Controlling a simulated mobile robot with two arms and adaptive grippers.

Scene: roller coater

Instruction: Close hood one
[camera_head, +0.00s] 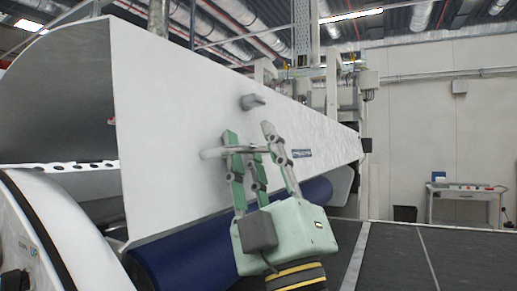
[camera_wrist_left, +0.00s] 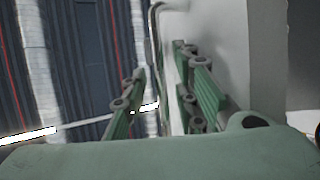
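The hood (camera_head: 170,120) is a large white panel, tilted up and open on the left of the head view. A thin bar handle (camera_head: 211,153) sticks out from its face. My left gripper (camera_head: 251,141) is at this handle, with its green fingers apart on either side of the bar. In the left wrist view the handle (camera_wrist_left: 154,45) passes between the spread fingers (camera_wrist_left: 165,85), with the white hood face (camera_wrist_left: 228,45) to the right. Whether a finger touches the bar is unclear. My right gripper is not in view.
A dark blue roller (camera_head: 185,250) lies under the hood's lower edge. A dark conveyor bed (camera_head: 440,255) extends to the right. A small grey block (camera_head: 252,101) sits on the hood above the handle. A work table (camera_head: 465,192) stands by the far wall.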

